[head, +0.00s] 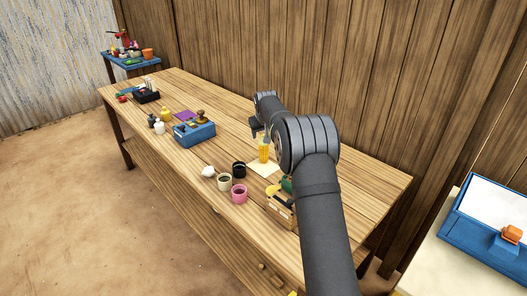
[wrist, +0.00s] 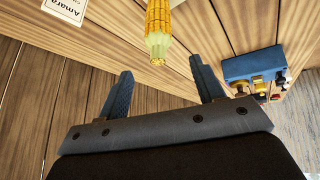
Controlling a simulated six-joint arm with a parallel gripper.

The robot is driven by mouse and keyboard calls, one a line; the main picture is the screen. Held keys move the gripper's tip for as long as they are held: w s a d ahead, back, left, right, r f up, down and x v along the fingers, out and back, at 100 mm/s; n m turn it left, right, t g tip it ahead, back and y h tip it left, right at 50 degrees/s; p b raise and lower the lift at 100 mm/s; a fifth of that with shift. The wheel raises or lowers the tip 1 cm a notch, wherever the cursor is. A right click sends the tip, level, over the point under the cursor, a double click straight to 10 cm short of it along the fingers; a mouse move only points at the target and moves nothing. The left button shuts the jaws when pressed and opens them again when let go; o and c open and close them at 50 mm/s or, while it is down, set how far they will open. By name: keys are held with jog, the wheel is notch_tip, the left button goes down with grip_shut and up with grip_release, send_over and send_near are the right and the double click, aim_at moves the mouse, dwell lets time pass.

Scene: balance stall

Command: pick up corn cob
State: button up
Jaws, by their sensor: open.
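The yellow corn cob (head: 263,151) appears upright on a pale sheet near the middle of the table in the head view, just left of my arm. In the wrist view the corn cob (wrist: 159,25) shows at the top centre, its pale green end pointing toward the space between my fingertips. My gripper (wrist: 161,66) is open and empty, and the cob lies beyond its fingertips. In the head view my gripper (head: 258,130) is close to the cob's upper end, partly hidden by my arm. The cob's far end is cut off in the wrist view.
A blue box (head: 194,132) stands left of the cob. A black cup (head: 239,169), a pink cup (head: 239,193) and a grey cup (head: 224,181) stand in front. A wooden box (head: 281,209) is at the near edge. A name card (wrist: 66,8) lies upper left in the wrist view.

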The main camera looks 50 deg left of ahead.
aim_at(264, 149)
jog(key=shift+x, duration=5.2)
jog(key=shift+w, duration=0.1)
jog(key=c, duration=1.1)
